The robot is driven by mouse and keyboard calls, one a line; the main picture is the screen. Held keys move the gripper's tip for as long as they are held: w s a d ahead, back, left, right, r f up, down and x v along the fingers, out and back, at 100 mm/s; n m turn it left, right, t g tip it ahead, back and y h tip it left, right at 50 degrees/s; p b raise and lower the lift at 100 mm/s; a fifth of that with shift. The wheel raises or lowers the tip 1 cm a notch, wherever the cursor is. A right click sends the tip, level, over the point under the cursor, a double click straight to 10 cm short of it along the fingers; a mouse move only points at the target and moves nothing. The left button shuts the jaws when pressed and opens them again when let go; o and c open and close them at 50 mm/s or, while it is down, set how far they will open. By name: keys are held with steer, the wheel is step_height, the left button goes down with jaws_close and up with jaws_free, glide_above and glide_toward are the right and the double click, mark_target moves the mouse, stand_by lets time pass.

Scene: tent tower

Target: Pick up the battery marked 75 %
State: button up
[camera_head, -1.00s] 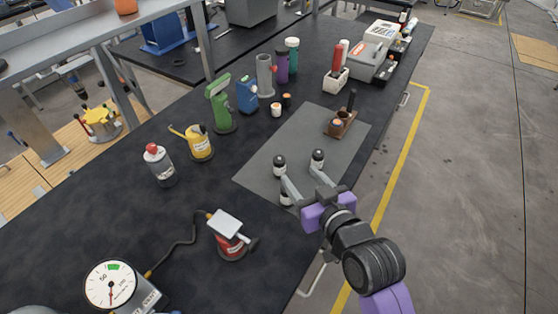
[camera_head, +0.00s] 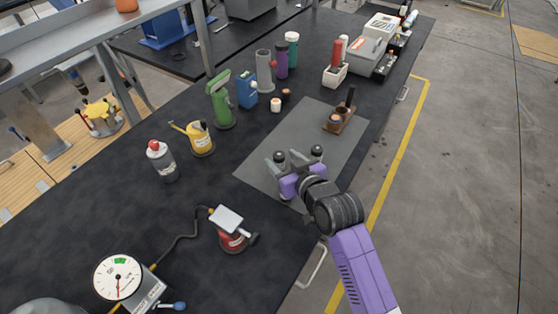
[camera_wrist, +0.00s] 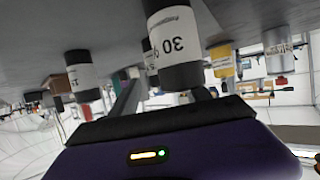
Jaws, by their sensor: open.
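Small black-and-white batteries stand on the grey mat (camera_head: 256,168). In the head view one (camera_head: 280,159) is beside my gripper (camera_head: 287,164) at its left fingertip, and another (camera_head: 317,153) is to its right. In the wrist view, which appears upside down, the nearest battery (camera_wrist: 174,45) is marked 30. Another (camera_wrist: 84,76) at the left has a cut-off marking. A third is mostly hidden behind the 30 battery. No 75 % marking is readable. My gripper is open, low over the mat among the batteries, and appears to hold nothing.
A brown wooden holder (camera_head: 340,118) stands farther back on the mat. A yellow can (camera_head: 200,140), green tool (camera_head: 219,104) and blue container (camera_head: 246,91) stand left of the mat. A red-based device (camera_head: 232,236) is at the front. The bench's right edge is close to my arm.

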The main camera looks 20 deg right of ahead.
jaws_close()
stand_by(0.4)
